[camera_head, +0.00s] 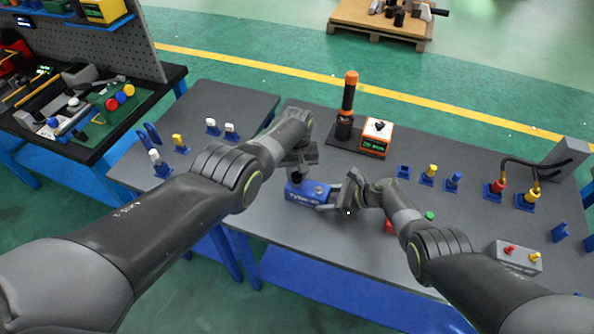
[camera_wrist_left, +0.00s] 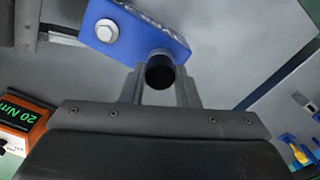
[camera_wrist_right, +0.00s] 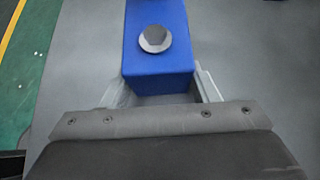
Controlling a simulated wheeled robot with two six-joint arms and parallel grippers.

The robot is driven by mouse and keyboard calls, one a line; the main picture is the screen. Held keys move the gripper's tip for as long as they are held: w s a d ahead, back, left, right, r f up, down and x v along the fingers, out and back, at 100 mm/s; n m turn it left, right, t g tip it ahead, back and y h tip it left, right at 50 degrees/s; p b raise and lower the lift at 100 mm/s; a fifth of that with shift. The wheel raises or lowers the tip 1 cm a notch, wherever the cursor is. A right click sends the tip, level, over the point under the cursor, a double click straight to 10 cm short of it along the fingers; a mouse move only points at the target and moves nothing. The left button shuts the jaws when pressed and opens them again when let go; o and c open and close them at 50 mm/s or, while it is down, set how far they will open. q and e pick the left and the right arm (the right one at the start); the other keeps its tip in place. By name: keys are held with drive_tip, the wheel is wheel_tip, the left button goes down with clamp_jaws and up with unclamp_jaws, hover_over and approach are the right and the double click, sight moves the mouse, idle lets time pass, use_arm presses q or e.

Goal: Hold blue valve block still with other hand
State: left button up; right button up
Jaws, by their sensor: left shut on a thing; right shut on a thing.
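The blue valve block (camera_head: 308,191) lies on the grey table in the head view, with white lettering on its front side. My right gripper (camera_head: 338,203) is shut on the block's right end. In the right wrist view the block (camera_wrist_right: 158,60) sits between the fingers (camera_wrist_right: 165,95), with a silver bolt head (camera_wrist_right: 155,39) on top. My left gripper (camera_head: 299,172) is above the block's left end. In the left wrist view its fingers (camera_wrist_left: 160,85) are shut on a black round part (camera_wrist_left: 160,72) at the end of the blue block (camera_wrist_left: 130,30). The part's lower end is hidden.
An orange-handled tool (camera_head: 348,105) and an orange display box (camera_head: 376,136) stand behind the block. Several blue holders with coloured fittings line the right; a grey box (camera_head: 516,257) is at the front right. White and yellow fittings (camera_head: 212,126) stand at the left.

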use_arm(q)
drive_tip(key=m, duration=0.3)
drive_tip(key=shift+m, duration=1.1)
drive_tip(key=shift+w+d+m, duration=0.1)
drive_tip(key=shift+m, duration=2.5)
drive_tip(key=shift+m, duration=0.6)
drive_tip(key=m, duration=0.4)
